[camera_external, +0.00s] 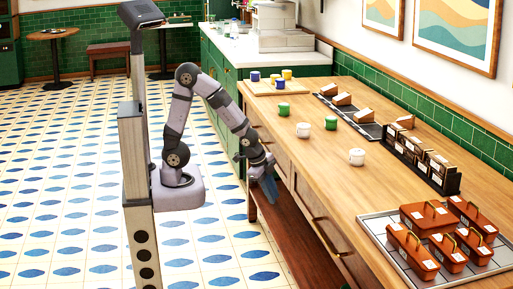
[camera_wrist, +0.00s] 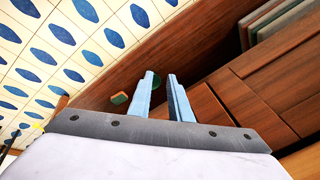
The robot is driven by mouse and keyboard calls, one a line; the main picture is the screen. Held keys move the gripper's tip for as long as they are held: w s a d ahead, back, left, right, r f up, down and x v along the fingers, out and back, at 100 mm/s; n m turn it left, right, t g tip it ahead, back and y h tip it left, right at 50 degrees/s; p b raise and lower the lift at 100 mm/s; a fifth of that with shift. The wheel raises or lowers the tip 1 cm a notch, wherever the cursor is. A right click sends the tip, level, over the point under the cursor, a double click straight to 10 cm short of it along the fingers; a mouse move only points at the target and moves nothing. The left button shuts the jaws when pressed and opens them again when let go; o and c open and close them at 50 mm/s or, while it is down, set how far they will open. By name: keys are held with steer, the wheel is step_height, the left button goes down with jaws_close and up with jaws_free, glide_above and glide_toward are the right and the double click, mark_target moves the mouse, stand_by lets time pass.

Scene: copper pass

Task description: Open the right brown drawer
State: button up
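The wooden counter (camera_external: 330,140) has brown drawer fronts along its left side. The nearer drawer front (camera_external: 310,203) has a brass handle (camera_external: 322,219) and looks closed. A farther brown front (camera_external: 268,132) lies behind my forearm, partly hidden. My gripper (camera_external: 269,188) hangs beside the counter's front, below the drawer level, pointing down and empty. In the wrist view my gripper (camera_wrist: 161,78) has two light blue fingers with a gap between them and nothing held. Brown wooden panels (camera_wrist: 245,98) fill the right of that view; no handle is clear there.
A reddish-brown lower shelf (camera_external: 290,240) runs under the counter. The counter top holds mugs (camera_external: 357,157), a black rack (camera_external: 420,160) and a tray (camera_external: 378,226) of orange boxes (camera_external: 408,252). The tiled floor (camera_external: 90,200) to the left is clear.

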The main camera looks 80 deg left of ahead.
steer(key=w+d+m+t+h, duration=0.2)
steer(key=w+d+m+h, duration=0.15)
steer(key=d+m, duration=0.6)
steer(key=m+g+h+p, duration=0.1)
steer(key=m+h, duration=0.7)
steer(key=h, duration=0.4)
glide_toward(322, 233)
steer(key=shift+d, duration=1.15)
steer(key=shift+n+y, duration=0.25)
steer(key=shift+w+a+f+p+x, duration=0.1)
steer(key=shift+w+x, duration=0.05)
steer(key=shift+x, duration=1.15)
steer(key=shift+w+a+f+p+x, duration=0.1)
steer(key=shift+x, duration=1.2)
steer(key=shift+w+f+p+x, duration=0.1)
steer(key=shift+w+x, duration=0.05)
steer(key=shift+x, duration=1.2)
steer(key=shift+c, duration=0.6)
jaws_close()
